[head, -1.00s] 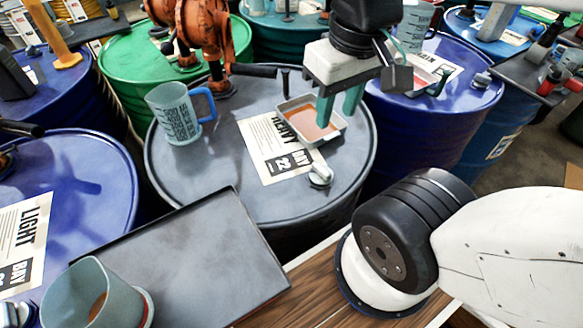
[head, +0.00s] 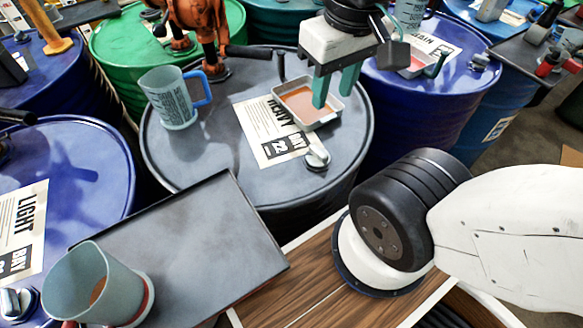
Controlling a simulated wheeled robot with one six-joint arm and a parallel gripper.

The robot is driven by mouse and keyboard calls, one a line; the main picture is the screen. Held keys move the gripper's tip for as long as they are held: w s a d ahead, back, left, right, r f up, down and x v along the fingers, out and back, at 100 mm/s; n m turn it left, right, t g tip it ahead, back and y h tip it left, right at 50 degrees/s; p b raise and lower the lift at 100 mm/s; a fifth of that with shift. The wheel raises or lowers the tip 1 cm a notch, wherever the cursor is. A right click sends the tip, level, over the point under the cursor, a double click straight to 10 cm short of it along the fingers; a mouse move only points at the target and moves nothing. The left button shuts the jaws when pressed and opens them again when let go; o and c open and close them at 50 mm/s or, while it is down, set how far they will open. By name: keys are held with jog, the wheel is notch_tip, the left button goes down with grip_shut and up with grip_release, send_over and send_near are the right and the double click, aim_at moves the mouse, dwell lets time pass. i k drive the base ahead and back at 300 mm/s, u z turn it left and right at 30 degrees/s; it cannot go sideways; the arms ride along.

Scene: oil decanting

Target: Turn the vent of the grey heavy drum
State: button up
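The grey heavy drum (head: 205,160) stands in the middle of the head view, with a white label (head: 268,140) on its lid. Its vent (head: 317,156) is a small silver knob near the lid's front right edge. My gripper (head: 335,96) points down over the back right of the lid, behind the vent and apart from it. Its two teal fingers are spread with nothing between them. They overlap the tray (head: 309,126) of reddish oil in this view; their height above it is hard to judge.
A clear measuring jug (head: 172,105) with a blue handle stands on the lid's left. An orange pump (head: 205,35) rises at the back. A dark flat panel (head: 200,235) and another jug (head: 90,280) are in front. Blue drums (head: 430,105) flank it.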

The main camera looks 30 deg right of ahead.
aim_at(321, 158)
jog(key=z, duration=0.35)
jog(key=k, duration=1.5)
jog(key=u, duration=0.85)
jog(key=i, duration=1)
jog(key=z, duration=0.05)
